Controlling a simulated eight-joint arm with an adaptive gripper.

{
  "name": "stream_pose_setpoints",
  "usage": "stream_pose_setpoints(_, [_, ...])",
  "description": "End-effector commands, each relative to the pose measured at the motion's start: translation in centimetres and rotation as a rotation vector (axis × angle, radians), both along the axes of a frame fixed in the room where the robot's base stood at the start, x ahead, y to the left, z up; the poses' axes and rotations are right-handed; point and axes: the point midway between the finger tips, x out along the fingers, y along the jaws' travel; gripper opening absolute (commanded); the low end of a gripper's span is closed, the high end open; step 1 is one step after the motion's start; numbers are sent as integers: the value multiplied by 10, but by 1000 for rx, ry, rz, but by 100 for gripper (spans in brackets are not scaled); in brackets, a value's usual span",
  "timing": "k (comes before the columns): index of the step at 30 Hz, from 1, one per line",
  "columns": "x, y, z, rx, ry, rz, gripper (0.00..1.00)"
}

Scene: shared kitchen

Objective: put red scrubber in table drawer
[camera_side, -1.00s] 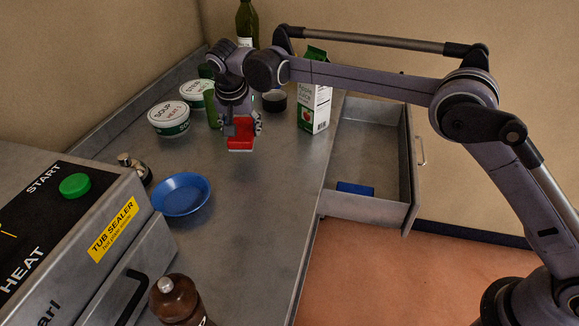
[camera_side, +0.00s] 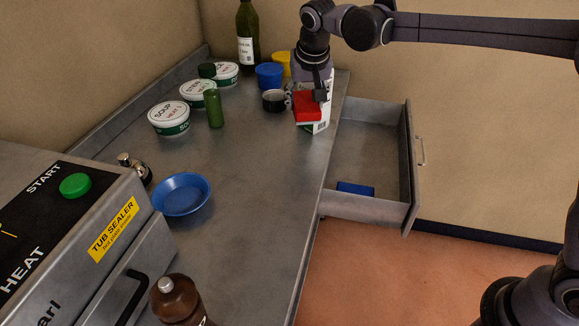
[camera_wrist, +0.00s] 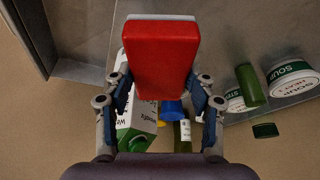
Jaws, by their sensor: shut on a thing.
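The red scrubber (camera_side: 308,107) is a red block with a pale layer on one face. My gripper (camera_side: 318,98) is shut on it and holds it up near the right edge of the metal table, in front of the juice carton (camera_side: 318,127) in the side view. In the wrist view the scrubber (camera_wrist: 160,60) sits between the two fingers of my gripper (camera_wrist: 160,95). The table drawer (camera_side: 372,209) is pulled open to the right of the table. A blue block (camera_side: 355,189) lies inside it near the front; the rest of its visible floor is bare.
Soup tubs (camera_side: 169,117), a green cylinder (camera_side: 214,108), a dark mug (camera_side: 274,100), a blue cup (camera_side: 269,76) and a bottle (camera_side: 247,45) stand at the back. A blue bowl (camera_side: 181,194) and tub sealer (camera_side: 75,235) are at left. The table's middle is clear.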

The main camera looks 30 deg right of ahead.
Motion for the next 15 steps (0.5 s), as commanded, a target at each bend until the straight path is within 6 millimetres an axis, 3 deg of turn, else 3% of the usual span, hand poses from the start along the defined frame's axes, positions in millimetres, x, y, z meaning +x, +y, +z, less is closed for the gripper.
stream_pose_setpoints(9, [-72,-63,-17,1,-1,65,21])
stream_pose_setpoints(15, [-110,-90,-32,1,0,85,21])
